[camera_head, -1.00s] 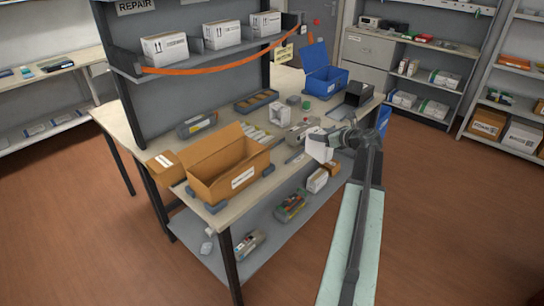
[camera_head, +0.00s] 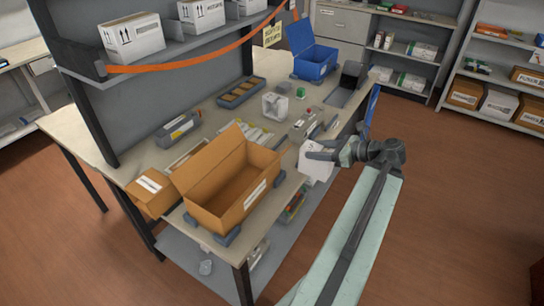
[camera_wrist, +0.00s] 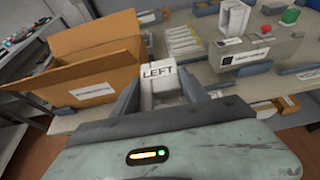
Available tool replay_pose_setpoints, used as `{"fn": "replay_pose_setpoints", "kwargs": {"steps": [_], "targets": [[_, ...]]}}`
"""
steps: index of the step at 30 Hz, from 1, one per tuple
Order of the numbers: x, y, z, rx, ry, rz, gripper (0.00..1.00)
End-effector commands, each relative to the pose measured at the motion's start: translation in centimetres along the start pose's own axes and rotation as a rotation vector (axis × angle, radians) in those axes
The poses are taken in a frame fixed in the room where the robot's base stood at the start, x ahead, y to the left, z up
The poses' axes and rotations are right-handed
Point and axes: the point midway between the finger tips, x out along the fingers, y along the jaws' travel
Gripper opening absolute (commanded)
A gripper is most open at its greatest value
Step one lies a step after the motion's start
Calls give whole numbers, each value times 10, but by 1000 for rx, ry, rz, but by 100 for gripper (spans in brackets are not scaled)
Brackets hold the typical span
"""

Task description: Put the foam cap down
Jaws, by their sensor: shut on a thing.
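The foam cap (camera_wrist: 159,78) is a white block marked "LEFT". In the wrist view it sits between the two fingers of my gripper (camera_wrist: 166,92), which is shut on it. In the head view the white cap (camera_head: 314,163) hangs at the end of my gripper (camera_head: 322,152), by the front edge of the workbench (camera_head: 266,196), to the right of the open cardboard box. A similar pale foam piece (camera_head: 275,105) stands on the bench farther back; it also shows at the top of the wrist view (camera_wrist: 235,17).
The open cardboard box (camera_head: 226,190) stands at the bench's near corner, with a smaller carton (camera_head: 152,192) beside it.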

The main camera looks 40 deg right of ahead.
Motion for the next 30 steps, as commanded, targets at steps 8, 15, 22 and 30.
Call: {"fn": "replay_pose_setpoints", "kwargs": {"steps": [8, 15, 22, 30], "targets": [[40, -11, 11, -6, 0, 12, 0], [109, -31, 32, -5, 0, 12, 0], [140, -40, 43, -4, 1, 9, 0], [157, -44, 45, -4, 1, 11, 0]]}}
